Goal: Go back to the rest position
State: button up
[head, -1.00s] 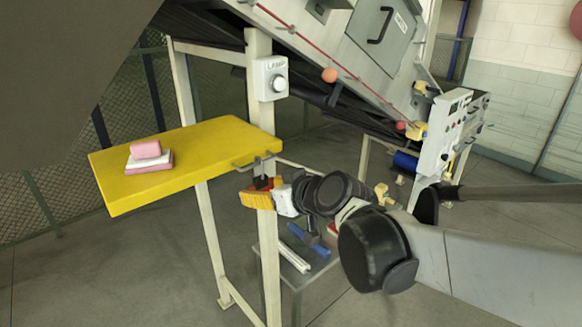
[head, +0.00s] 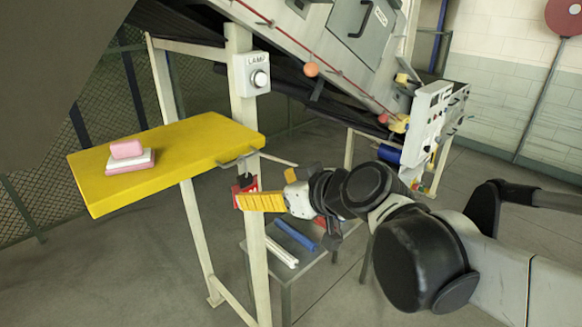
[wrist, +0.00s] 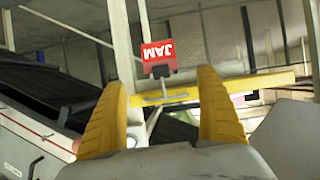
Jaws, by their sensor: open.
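My gripper (head: 262,202) has yellow ribbed fingers and is beside the cream post, below the near right end of the yellow shelf. In the wrist view my gripper (wrist: 162,82) has its two fingers wide apart, with nothing held between them. A red JAM tag (head: 240,190) is at the post just left of the fingertips, below the shelf's metal hook. In the wrist view the tag (wrist: 158,52) appears upside down beyond the fingertips, in the gap between them. Whether a finger touches the tag or post cannot be told.
The yellow shelf (head: 95,190) holds a pink-and-white stack (head: 127,155). A LAMP box (head: 250,73) is on the post (head: 244,115). A low grey table (head: 312,272) with blue and white bars stands below my arm. A sloped machine is above; floor is open at right.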

jog(key=s+d+f+m+h+b, duration=0.3)
jog(key=d+f+b, duration=0.6)
jog(key=f, duration=0.5)
jog(key=s+d+f+m+g+h+b, duration=0.1)
jog(key=s+d+f+m+h+b, duration=0.2)
jog(key=s+d+f+b, duration=0.3)
jog(key=s+d+f+m+h+b, duration=0.3)
jog(key=s+d+f+b, duration=0.2)
jog(key=d+f+b, duration=0.8)
notch_tip(320, 180, down, 9)
jog(key=shift+r+m+g+h+b, duration=0.2)
jog(key=shift+m+g+h+b, duration=0.15)
jog(key=shift+b, duration=0.3)
